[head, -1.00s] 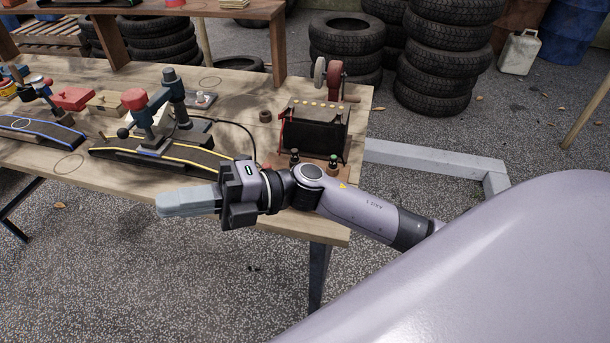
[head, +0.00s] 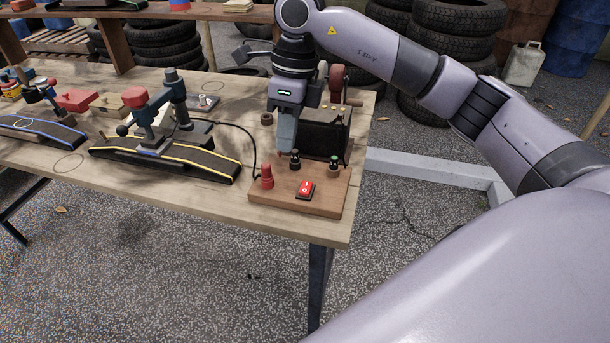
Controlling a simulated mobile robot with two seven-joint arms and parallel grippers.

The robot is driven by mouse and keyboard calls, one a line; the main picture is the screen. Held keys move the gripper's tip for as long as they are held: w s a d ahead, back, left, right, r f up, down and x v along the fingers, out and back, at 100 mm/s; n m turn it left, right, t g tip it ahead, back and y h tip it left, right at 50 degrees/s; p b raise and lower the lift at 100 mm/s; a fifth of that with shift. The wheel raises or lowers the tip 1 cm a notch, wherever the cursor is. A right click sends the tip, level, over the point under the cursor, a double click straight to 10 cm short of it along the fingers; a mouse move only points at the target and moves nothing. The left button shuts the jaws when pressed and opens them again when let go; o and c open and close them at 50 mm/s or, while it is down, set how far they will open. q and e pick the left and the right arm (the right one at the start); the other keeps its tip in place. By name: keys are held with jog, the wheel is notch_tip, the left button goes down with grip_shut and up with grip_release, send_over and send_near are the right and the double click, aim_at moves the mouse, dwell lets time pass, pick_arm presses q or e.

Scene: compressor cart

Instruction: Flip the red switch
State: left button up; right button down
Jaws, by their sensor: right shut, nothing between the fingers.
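The red switch (head: 305,189) is a small red rocker with a white mark, set on a wooden board (head: 322,206) at the table's near right corner. My right gripper (head: 284,148) points down behind the board's far left part, with its fingers shut and empty. Its fingertips are up and to the left of the switch in the picture, apart from it. How high the fingertips are above the board is hard to tell. The switch is in full view. My left gripper is not in view.
The board also bears a red knob (head: 267,177), a black-topped post (head: 295,160) and a green-topped post (head: 333,162). A black box (head: 325,133) stands behind them. A clamp (head: 152,115) and a black curved track (head: 190,160) lie to the left, with a black cable between.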

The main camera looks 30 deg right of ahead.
notch_tip(320, 180, up, 3)
jog(key=h, duration=0.2)
send_over(307, 184)
jog(key=shift+f+m, duration=0.2)
jog(key=shift+m, duration=0.1)
jog(key=shift+f, duration=0.1)
notch_tip(307, 184, down, 14)
jog(key=shift+r, duration=0.1)
